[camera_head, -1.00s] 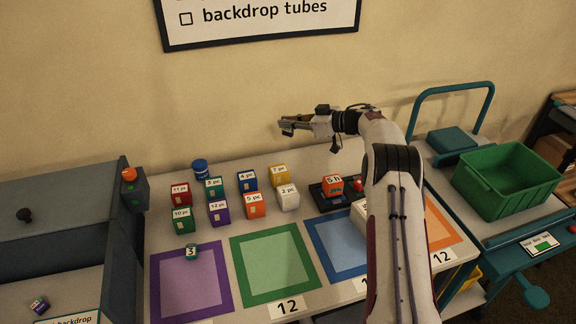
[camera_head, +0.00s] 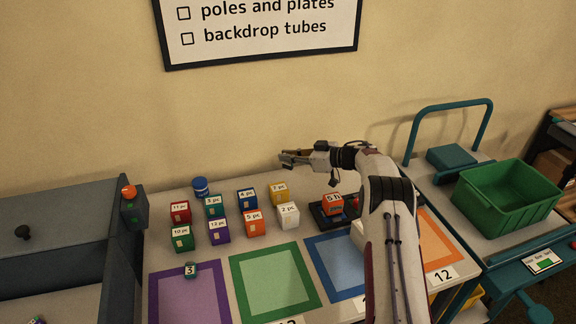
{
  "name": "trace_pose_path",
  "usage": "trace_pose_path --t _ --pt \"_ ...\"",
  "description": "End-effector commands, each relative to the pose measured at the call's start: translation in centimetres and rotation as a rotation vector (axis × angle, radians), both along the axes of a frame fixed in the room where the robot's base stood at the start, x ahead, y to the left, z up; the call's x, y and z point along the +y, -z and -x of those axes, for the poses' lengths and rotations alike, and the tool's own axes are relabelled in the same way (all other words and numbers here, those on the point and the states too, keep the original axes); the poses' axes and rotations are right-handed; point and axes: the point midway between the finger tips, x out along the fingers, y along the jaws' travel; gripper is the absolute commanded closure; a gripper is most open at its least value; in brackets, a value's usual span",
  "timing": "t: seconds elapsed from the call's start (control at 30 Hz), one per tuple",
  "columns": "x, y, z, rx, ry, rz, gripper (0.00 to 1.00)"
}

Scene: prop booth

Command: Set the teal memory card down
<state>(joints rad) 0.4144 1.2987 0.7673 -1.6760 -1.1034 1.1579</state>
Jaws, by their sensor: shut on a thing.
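My gripper (camera_head: 287,159) is at the end of the arm, pointing left, above the back part of the table and behind the yellow box (camera_head: 279,192). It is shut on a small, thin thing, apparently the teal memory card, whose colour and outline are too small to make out. The gripper and its load appear clear of the table.
Several labelled boxes, among them a white one (camera_head: 288,216), stand behind the mats. The green-bordered mat (camera_head: 275,285) looks bare. A black tray (camera_head: 319,216) with an orange box (camera_head: 333,205) is right of the boxes. A green crate (camera_head: 507,207) stands on the right cart.

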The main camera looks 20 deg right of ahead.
Motion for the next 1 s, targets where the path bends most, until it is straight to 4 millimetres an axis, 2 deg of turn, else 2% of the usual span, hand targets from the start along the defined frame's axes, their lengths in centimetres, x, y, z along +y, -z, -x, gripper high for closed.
trace_pose_path --t 0.17,0.5,1.0 --pt "0.0 0.6 0.0 0.001 0.000 -0.001 1.00" --pt "0.0 3.5 0.0 0.000 0.000 0.000 1.00" --pt "0.0 4.0 0.0 0.001 0.000 -0.001 1.00"
